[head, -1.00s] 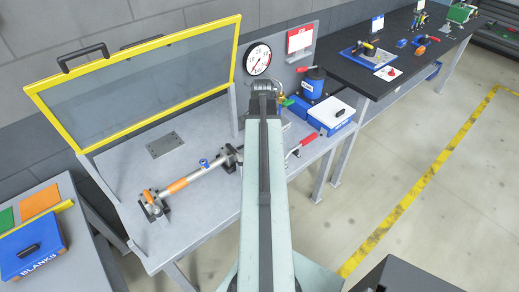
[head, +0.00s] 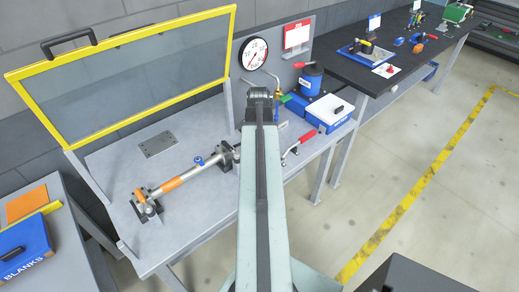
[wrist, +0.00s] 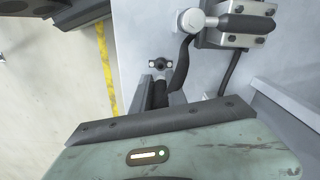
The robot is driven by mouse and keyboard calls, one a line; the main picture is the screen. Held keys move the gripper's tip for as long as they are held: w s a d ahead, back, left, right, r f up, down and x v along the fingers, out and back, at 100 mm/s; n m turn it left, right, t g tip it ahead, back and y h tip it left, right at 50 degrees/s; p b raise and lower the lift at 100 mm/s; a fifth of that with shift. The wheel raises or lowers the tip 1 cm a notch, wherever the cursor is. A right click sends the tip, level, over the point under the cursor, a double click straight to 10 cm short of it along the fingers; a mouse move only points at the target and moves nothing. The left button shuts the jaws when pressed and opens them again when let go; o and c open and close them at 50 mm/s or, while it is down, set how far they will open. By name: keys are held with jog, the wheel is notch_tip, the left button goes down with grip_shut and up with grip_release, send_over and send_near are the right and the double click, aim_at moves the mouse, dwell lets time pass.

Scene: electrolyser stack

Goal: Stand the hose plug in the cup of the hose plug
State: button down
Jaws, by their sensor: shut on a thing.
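My gripper (wrist: 160,88) shows in the wrist view with its dark fingers close together, shut on a small silver piece with dark round ends, which looks like the hose plug (wrist: 159,64). The piece sits at the fingertips, over the pale bench top. A black hose curves up beside it on the right. In the head view my arm hides the gripper and the plug. I cannot make out the cup of the hose plug in either view.
A metal block (wrist: 238,38) with a black-handled fitting stands close to the plug's upper right. On the bench (head: 110,180) are an orange-banded tube assembly (head: 180,180), a red-handled clamp (head: 300,143), a blue canister (head: 311,82) and a blue-white box (head: 328,110). A yellow-framed guard (head: 120,80) stands behind.

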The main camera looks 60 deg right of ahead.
jog(key=shift+f+b, duration=2.55)
jog(key=shift+f+b, duration=1.2)
dwell(0.4)
jog(key=c, duration=1.2)
grip_release()
jog(key=shift+c, duration=0.2)
jog(key=shift+r, duration=0.1)
notch_tip(320, 180, up, 8)
jog(key=p, duration=0.8)
